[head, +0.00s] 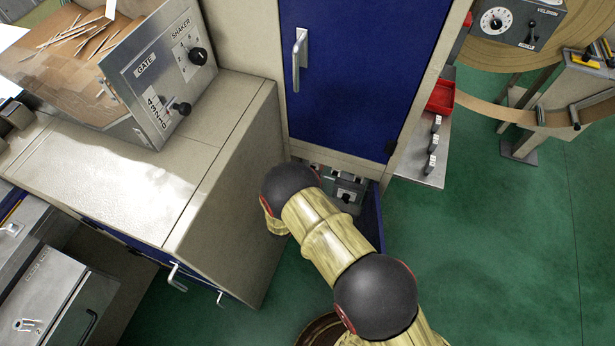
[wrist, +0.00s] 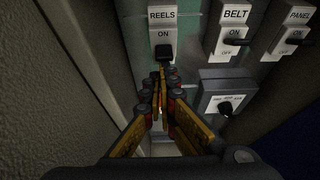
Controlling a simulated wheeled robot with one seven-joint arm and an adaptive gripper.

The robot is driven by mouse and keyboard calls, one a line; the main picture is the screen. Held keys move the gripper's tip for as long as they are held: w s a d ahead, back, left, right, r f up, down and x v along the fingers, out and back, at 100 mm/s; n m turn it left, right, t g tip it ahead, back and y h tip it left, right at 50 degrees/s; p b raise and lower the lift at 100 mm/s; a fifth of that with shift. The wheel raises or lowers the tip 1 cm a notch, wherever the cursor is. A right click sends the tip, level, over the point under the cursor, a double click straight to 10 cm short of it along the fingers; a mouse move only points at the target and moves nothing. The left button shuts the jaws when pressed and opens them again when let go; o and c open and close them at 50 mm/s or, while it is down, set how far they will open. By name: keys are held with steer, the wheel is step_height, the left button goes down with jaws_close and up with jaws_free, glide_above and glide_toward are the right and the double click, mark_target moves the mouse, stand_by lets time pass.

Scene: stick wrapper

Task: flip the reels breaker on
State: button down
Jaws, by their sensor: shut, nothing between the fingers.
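The reels breaker (wrist: 162,20) is a white plate marked REELS and ON at the top of the wrist view. Its black lever (wrist: 164,52) sits below the word ON. My gripper (wrist: 160,72) is shut and empty, with its fingertips right at or just under that lever. I cannot tell whether they touch it. The lower part of the breaker is hidden by the fingers. In the head view my gripper is hidden behind my own arm, at the low opening under the blue door.
The belt breaker (wrist: 234,28) and panel breaker (wrist: 292,32) are to the right. A beige wall (wrist: 60,70) stands close on the left. In the head view, the blue door (head: 365,70) is above.

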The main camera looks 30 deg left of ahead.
steer(key=shift+s+r+g+p, duration=0.1)
steer(key=shift+r+g+p, duration=0.4)
steer(key=shift+g, duration=0.4)
steer(key=shift+r, duration=0.1)
steer(key=shift+r+p, duration=0.35)
steer(key=shift+r, duration=0.3)
